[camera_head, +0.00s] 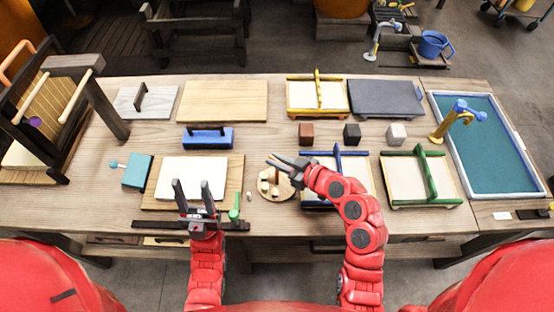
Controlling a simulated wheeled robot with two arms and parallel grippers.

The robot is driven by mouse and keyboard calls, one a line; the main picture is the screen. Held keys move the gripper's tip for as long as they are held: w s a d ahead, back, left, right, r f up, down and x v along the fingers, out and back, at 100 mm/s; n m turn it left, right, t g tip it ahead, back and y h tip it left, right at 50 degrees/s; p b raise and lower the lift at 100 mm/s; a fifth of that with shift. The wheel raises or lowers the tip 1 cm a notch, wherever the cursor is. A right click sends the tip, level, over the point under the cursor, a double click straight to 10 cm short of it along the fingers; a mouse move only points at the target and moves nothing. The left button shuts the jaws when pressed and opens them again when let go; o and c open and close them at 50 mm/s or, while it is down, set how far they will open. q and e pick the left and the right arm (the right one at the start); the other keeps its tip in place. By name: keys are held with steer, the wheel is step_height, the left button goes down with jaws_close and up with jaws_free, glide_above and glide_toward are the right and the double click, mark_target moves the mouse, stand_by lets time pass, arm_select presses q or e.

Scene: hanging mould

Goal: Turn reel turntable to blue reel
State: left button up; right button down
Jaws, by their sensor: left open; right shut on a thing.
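The reel turntable (275,193) is a round pale wooden disc on the table, just right of the middle board. Several small pale pieces stand on it. I cannot make out a blue reel on it; the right gripper covers its far part. My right gripper (275,161) reaches in from the right over the far edge of the turntable, fingers pointing left. It is shut on a part of the turntable, and the contact is hard to see. My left gripper (190,189) is open and empty, fingers upward in the picture, in front of a white sheet (190,167).
A green-handled tool (235,206) and a dark rail (160,225) lie near the front edge. A blue-framed mould (352,165) lies right of the turntable, partly behind my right arm. A blue block (208,138) lies behind the white sheet. A wooden rack (97,98) stands at left.

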steer(key=shift+m+t, duration=0.3)
steer(key=shift+s+a+r+m+t+h+p, duration=0.1)
steer(key=shift+s+a+m+t+h+p, duration=0.05)
steer(key=shift+m+t+h+p, duration=0.45)
steer(key=m+t+h+p, duration=0.1)
steer(key=m+h+p, duration=0.1)
steer(key=p, duration=0.2)
steer(key=m+t+h+p, duration=0.1)
steer(key=m+h+p, duration=0.2)
steer(key=p, duration=0.1)
steer(key=shift+r, duration=0.2)
steer(key=shift+f+m+t+h+p, duration=0.15)
steer(key=shift+m+t+h+p, duration=0.25)
steer(key=shift+m+h+p, duration=0.4)
steer(key=shift+f+m+h+p, duration=0.1)
steer(key=shift+m+h+p, duration=0.4)
steer(key=shift+m+h, duration=0.5)
steer(key=shift+h, duration=0.3)
steer(key=c, duration=0.9)
jaws_free()
